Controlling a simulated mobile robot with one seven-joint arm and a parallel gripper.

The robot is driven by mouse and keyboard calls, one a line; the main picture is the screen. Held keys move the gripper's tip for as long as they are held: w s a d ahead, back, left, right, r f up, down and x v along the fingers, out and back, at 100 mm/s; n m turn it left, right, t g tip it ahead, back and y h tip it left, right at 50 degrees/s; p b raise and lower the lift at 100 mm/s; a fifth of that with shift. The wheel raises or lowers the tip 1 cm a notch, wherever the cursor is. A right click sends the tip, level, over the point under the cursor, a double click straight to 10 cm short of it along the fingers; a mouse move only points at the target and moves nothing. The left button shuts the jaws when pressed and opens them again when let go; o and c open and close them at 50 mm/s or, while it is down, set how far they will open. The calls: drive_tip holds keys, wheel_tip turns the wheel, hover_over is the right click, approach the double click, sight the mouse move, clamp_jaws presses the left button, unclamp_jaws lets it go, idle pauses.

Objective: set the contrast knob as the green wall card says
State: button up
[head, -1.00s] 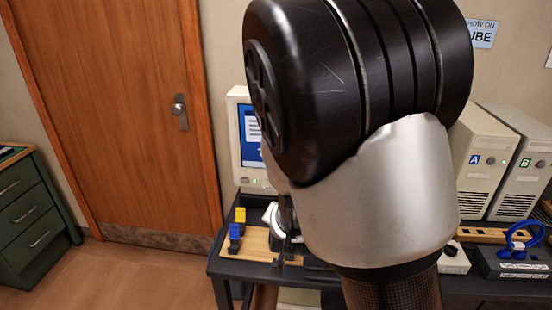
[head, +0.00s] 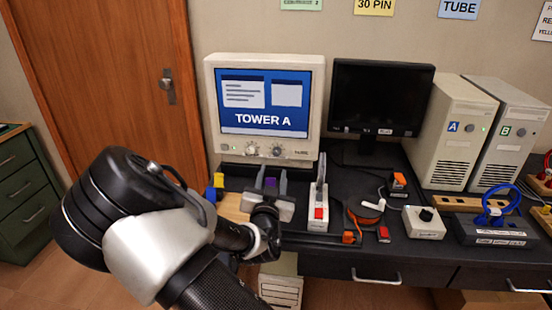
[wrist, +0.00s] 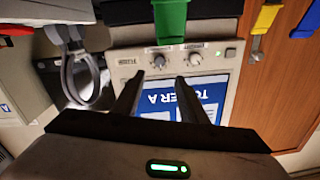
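The beige monitor (head: 212,95) shows "TOWER A". Two round knobs sit below its screen, a left knob (head: 252,150) and a right knob (head: 277,151); I cannot read which is contrast. The green wall card (head: 300,3) is cut off at the top, its text too small to read surely. My gripper (head: 272,172) is open, below and in front of the knobs. The wrist view is upside down: my fingers (wrist: 159,78) are apart, with the right knob (wrist: 158,60) just beyond the tips and the left knob (wrist: 194,58) beside it. Neither knob is held.
A green piece (wrist: 170,18) stands near the knobs in the wrist view. Yellow and blue pieces (head: 219,181) stand left of my gripper. A dark flat monitor (head: 380,95) stands further right.

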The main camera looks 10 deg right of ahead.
sight(277, 153)
drive_tip(key=x, duration=1)
drive_tip(key=shift+w+d+b, duration=0.2)
drive_tip(key=shift+w+b, duration=0.1)
drive_tip(key=shift+b, duration=0.05)
clamp_jaws()
